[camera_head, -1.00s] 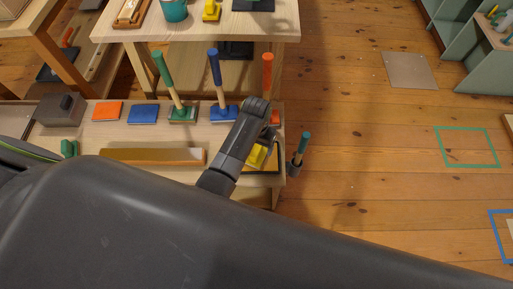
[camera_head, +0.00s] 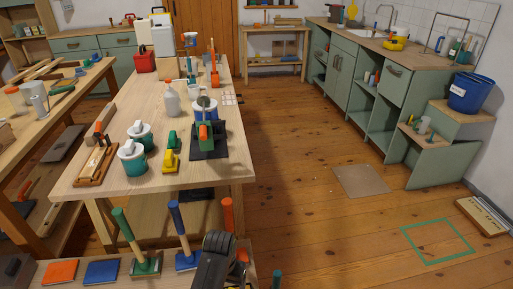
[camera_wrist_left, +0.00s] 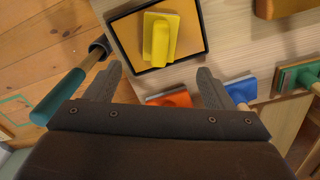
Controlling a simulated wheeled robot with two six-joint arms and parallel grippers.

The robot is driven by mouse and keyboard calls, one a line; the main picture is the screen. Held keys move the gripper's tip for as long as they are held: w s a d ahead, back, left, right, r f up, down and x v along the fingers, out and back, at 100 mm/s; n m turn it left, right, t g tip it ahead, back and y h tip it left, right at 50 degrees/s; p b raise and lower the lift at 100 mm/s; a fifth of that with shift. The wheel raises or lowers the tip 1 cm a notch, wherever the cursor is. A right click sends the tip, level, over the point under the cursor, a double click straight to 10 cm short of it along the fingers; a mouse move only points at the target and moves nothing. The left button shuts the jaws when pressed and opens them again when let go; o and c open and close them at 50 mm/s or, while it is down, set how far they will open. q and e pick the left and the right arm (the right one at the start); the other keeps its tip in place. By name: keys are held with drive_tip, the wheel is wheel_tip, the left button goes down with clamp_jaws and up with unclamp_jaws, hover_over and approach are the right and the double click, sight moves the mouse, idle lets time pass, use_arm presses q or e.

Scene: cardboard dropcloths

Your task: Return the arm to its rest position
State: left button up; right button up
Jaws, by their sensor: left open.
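Beyond the fingertips lies a yellow-handled block (camera_wrist_left: 161,38) in a dark-rimmed tray (camera_wrist_left: 128,32). A teal-handled tool (camera_wrist_left: 62,92) is close to the left finger. An orange-headed tool (camera_wrist_left: 170,98) and a blue-headed tool (camera_wrist_left: 240,88) are near the right finger. My right gripper is in neither view.
Upright green-handled (camera_head: 128,232) and blue-handled (camera_head: 179,225) tools stand close left of the gripper in the head view. A worktable (camera_head: 95,186) with bottles and pots stands beyond. The wooden floor at right (camera_head: 310,205) is mostly clear, with a green taped outline (camera_head: 438,262).

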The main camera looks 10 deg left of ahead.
use_arm(q)
drive_tip(key=shift+s+a+f, duration=0.1)
drive_tip(key=shift+s+a, duration=0.15)
drive_tip(key=shift+a, duration=0.1)
drive_tip(key=s+a+r+n+t, duration=0.1)
drive_tip(key=s+a+n+t, duration=0.1)
drive_tip(key=s+a, duration=1)
drive_tip(key=s+a+r+t+y, duration=0.2)
drive_tip(key=s+a+r, duration=0.2)
drive_tip(key=s+r, duration=0.55)
wheel_tip(320, 180, down, 24)
drive_tip(key=s+a+g+p, duration=0.2)
drive_tip(key=p, duration=0.2)
drive_tip(key=s+d+f+h+p, duration=0.1)
drive_tip(key=s+f+p, duration=0.1)
drive_tip(key=s+f, duration=0.9)
drive_tip(key=s, duration=0.3)
drive_tip(key=shift+s+d+f+g, duration=0.25)
drive_tip(key=shift+d+g, duration=0.05)
drive_tip(key=shift+g, duration=0.1)
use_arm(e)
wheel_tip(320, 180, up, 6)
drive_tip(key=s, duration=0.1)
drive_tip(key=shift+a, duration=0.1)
